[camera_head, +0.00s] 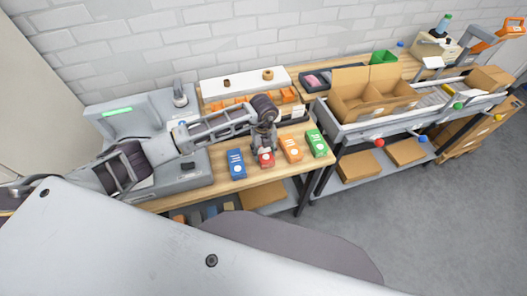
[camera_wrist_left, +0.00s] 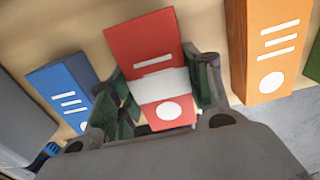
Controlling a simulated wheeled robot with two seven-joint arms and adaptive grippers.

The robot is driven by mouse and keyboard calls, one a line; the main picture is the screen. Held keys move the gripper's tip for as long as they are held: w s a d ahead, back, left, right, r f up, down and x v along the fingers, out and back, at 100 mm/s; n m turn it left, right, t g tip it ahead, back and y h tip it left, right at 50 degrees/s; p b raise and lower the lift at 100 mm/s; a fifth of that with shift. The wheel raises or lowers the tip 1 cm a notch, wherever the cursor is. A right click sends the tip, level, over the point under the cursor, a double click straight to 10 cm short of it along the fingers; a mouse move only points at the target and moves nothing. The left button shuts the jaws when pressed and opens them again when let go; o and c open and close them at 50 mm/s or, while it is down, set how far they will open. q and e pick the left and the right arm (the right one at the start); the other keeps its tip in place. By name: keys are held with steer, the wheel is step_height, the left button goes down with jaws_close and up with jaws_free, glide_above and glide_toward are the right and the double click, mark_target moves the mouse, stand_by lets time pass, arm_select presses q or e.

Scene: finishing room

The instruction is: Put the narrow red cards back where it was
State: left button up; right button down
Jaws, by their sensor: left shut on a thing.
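The narrow red cards (camera_head: 266,158) are a red box with a white band and a white dot. The box is on or just above the wooden table, between a blue box (camera_head: 236,164) and an orange box (camera_head: 291,149). My left gripper (camera_head: 265,146) comes down on it from above and is shut on it. In the left wrist view the red box (camera_wrist_left: 143,42) sits between the two fingers (camera_wrist_left: 165,95). Whether its base touches the table cannot be told. My right gripper is not in view.
A green box (camera_head: 317,143) stands right of the orange one. A grey machine (camera_head: 135,121) is on the left of the table. Behind are a white-topped rack (camera_head: 245,83) and orange bins. A conveyor with an open carton (camera_head: 371,93) stands to the right. Bare wood (camera_head: 257,181) lies in front of the boxes.

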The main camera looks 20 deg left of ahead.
mark_target(264, 150)
arm_select(q)
steer(key=shift+f, duration=0.4)
steer(key=shift+f, duration=0.2)
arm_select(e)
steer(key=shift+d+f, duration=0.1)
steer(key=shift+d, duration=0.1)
arm_select(q)
steer(key=o, duration=1.2)
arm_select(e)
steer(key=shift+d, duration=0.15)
arm_select(q)
steer(key=shift+r, duration=0.2)
step_height(264, 150, up, 10)
steer(key=shift+r+b, duration=0.15)
steer(key=shift+b, duration=0.75)
steer(key=shift+r, duration=0.85)
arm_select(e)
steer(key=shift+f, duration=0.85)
